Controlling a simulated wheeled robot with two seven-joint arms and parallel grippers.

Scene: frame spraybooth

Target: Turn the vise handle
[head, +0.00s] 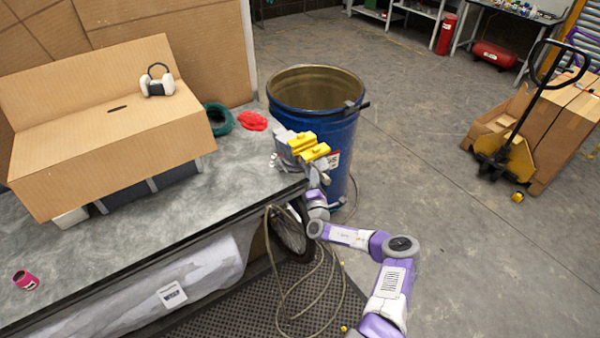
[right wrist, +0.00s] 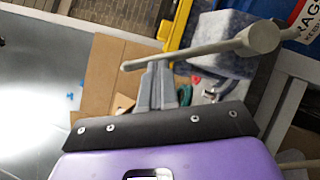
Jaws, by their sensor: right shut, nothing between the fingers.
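The vise (head: 298,143), grey with yellow jaw pads, stands on the near right corner of the workbench. In the right wrist view its handle (right wrist: 195,52) is a pale grey bar running into a round knob or screw end (right wrist: 258,38). My right gripper (head: 318,178) is at the vise's front side, low beside it, and partly hidden in the head view. In the right wrist view its grey fingers (right wrist: 159,68) are shut with their tips at the bar; I cannot tell whether they touch it. My left gripper is not in view.
The workbench (head: 235,195) carries a cardboard box (head: 105,130), red cloth (head: 253,121) and a pink can (head: 25,280). A blue drum (head: 345,150) stands close behind the vise. A hose (head: 335,275) hangs below. A pallet jack (head: 515,160) stands right; floor between is clear.

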